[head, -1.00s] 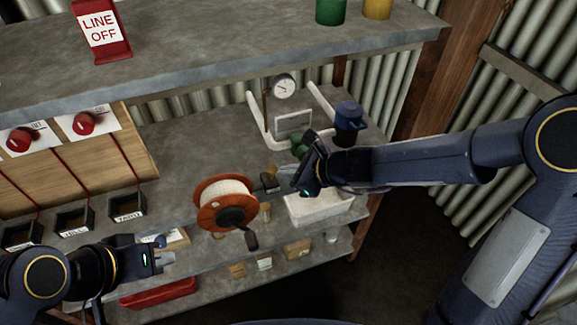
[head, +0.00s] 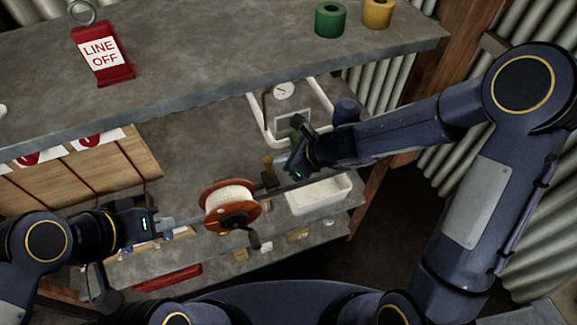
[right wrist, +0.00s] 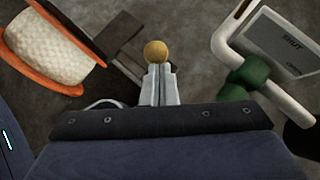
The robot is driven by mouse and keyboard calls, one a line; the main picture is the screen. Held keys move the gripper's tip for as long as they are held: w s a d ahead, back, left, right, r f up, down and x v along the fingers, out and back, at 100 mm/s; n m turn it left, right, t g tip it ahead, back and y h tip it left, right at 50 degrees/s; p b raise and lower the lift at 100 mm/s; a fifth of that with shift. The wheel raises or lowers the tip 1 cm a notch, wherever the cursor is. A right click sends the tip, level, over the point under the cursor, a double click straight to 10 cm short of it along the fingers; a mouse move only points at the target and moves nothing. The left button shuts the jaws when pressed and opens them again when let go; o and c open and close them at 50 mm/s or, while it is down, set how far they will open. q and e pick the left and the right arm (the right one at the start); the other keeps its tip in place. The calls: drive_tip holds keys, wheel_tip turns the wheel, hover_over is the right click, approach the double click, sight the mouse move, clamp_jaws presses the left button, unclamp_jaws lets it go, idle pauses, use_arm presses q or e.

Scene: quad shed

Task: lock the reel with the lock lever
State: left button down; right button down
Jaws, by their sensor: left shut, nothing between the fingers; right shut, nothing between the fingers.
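The reel (head: 228,194) has orange flanges, pale wound line and a dark crank on its front. It sits at the bench's front edge, and part of it shows in the right wrist view (right wrist: 45,50). A lever with a brass-coloured knob (head: 268,161) stands just right of it; I take this as the lock lever. The knob (right wrist: 156,51) shows just past my right fingertips, beside a dark block (right wrist: 122,48). My right gripper (head: 279,185) is shut and empty; whether it touches the knob is unclear. My left gripper (head: 170,222) is shut and empty, left of the reel.
A white tray (head: 335,202) lies right of the reel. A white pipe frame with a green valve and a "SHUT" plate (right wrist: 285,45) stands close to my right gripper. A shelf holding a red "LINE OFF" sign (head: 101,53) overhangs the bench. Small boxes sit below.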

drive_tip(key=shift+w+a+r, duration=0.1)
drive_tip(key=shift+w+a, duration=0.1)
drive_tip(key=shift+w, duration=0.4)
drive_tip(key=shift+r, duration=0.1)
drive_tip(key=shift+r+p, duration=0.75)
drive_tip(key=shift+p, duration=0.1)
